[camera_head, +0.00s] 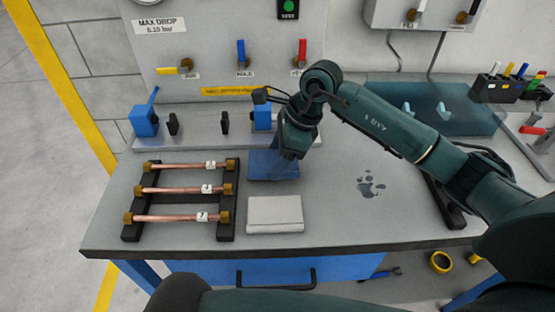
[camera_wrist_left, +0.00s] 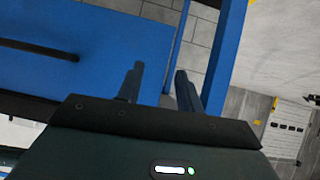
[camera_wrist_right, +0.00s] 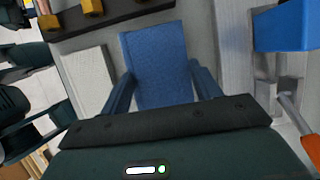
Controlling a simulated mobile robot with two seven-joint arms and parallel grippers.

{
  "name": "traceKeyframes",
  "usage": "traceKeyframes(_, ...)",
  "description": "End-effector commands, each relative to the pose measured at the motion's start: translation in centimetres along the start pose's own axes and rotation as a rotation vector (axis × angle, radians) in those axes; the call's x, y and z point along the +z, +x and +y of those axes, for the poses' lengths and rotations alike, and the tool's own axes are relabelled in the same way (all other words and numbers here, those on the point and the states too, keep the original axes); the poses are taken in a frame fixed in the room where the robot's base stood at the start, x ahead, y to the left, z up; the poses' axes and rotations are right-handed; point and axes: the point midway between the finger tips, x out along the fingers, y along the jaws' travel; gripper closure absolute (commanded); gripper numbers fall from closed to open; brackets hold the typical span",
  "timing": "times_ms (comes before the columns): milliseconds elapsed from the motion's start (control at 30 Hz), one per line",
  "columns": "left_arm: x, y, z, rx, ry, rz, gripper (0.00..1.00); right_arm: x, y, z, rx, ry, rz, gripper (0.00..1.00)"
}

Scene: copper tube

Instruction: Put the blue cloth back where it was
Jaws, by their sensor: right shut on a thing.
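The blue cloth (camera_head: 270,165) is folded flat at the middle of the bench, just behind a folded pale cloth (camera_head: 274,214). My right gripper (camera_head: 283,154) is over its back right part and hides some of it. In the right wrist view the blue cloth (camera_wrist_right: 157,68) lies between my right fingers (camera_wrist_right: 163,88), which are shut on it. I cannot tell whether it touches the bench. My left gripper (camera_wrist_left: 158,85) shows only in the left wrist view, with its fingers apart and nothing between them, near blue bench parts.
A black rack with several copper tubes (camera_head: 180,190) stands to the left. Blue clamps (camera_head: 144,120) sit on a plate behind. A small wet patch (camera_head: 370,184) lies on the clear bench top to the right. A blue translucent bin (camera_head: 440,108) stands at the back right.

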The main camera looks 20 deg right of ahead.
Motion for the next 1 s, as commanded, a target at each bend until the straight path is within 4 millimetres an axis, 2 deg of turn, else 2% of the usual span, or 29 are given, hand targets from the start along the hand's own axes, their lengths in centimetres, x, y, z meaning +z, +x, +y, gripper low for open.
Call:
traceKeyframes(133, -0.4, -0.1, -0.1, -0.004, -0.003, 0.002, 0.64, -0.8, 1.9, 0.1, 0.003, 0.002, 0.001, 0.59)
traceKeyframes(467, 0.0, 0.3, -0.1, -0.005, -0.004, 0.002, 0.64, -1.0, 2.3, 0.0, 0.000, 0.000, 0.000, 0.59)
traceKeyframes(500, -0.1, 0.3, -0.1, -0.005, -0.003, 0.003, 0.64, -1.0, 2.4, 0.0, 0.000, 0.000, 0.000, 0.36)
traceKeyframes(700, -0.2, 0.2, -0.1, -0.004, -0.004, 0.005, 0.64, -0.9, 2.2, 0.0, 0.001, 0.000, 0.000, 0.20)
traceKeyframes(767, -0.3, 0.2, -0.1, -0.004, -0.004, 0.006, 0.64, -0.9, 2.2, 0.0, 0.001, 0.001, 0.000, 0.16)
traceKeyframes(1000, -0.5, 0.1, -0.1, -0.004, -0.004, 0.008, 0.64, -0.9, 2.1, 0.0, 0.001, 0.001, 0.000, 0.16)
